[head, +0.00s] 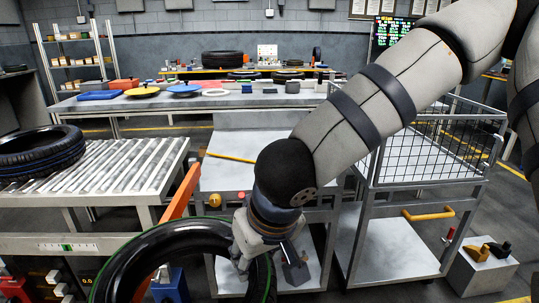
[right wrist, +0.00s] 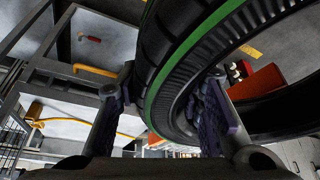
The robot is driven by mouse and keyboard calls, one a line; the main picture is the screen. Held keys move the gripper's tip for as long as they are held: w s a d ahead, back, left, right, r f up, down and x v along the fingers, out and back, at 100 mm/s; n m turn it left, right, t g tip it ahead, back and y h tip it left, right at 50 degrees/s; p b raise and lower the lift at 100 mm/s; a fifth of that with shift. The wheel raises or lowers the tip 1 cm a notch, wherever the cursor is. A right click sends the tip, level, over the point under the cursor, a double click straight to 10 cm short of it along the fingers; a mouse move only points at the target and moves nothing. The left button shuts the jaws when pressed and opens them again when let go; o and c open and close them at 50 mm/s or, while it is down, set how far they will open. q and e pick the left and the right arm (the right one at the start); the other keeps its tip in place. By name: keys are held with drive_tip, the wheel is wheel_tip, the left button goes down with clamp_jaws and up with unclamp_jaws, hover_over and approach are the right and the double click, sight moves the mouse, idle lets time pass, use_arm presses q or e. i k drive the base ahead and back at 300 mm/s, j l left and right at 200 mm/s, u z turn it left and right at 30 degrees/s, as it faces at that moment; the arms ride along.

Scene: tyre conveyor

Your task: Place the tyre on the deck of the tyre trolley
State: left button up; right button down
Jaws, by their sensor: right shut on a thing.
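A black tyre (head: 125,265) with a thin green line stands at the bottom of the head view. My right gripper (head: 243,262) is shut on its right side and tilts it. In the right wrist view the tyre wall with its green stripe (right wrist: 190,55) passes between my two fingers (right wrist: 165,112). I cannot tell what, if anything, supports the tyre from below. Two trolleys stand beyond it: one with a flat pale top (head: 232,178) and lower shelf, and one with a wire cage (head: 435,140). I cannot tell which is the tyre trolley. My left gripper is not in view.
A roller conveyor (head: 110,165) at the left bears another tyre (head: 42,152) with a blue line. An orange bar (head: 178,215) rises close behind the held tyre. A grey box (head: 480,272) stands at the right. A long table (head: 210,103) is behind.

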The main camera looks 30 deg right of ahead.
sight(258, 153)
drive_tip(key=l+u, duration=0.1)
drive_tip(key=l, duration=0.75)
drive_tip(key=i+l, duration=0.15)
drive_tip(key=l, duration=0.15)
drive_tip(key=i+l, duration=0.2)
drive_tip(key=i+l+u, duration=0.1)
drive_tip(key=l, duration=0.3)
drive_tip(key=i+l, duration=0.65)
drive_tip(key=u, duration=0.05)
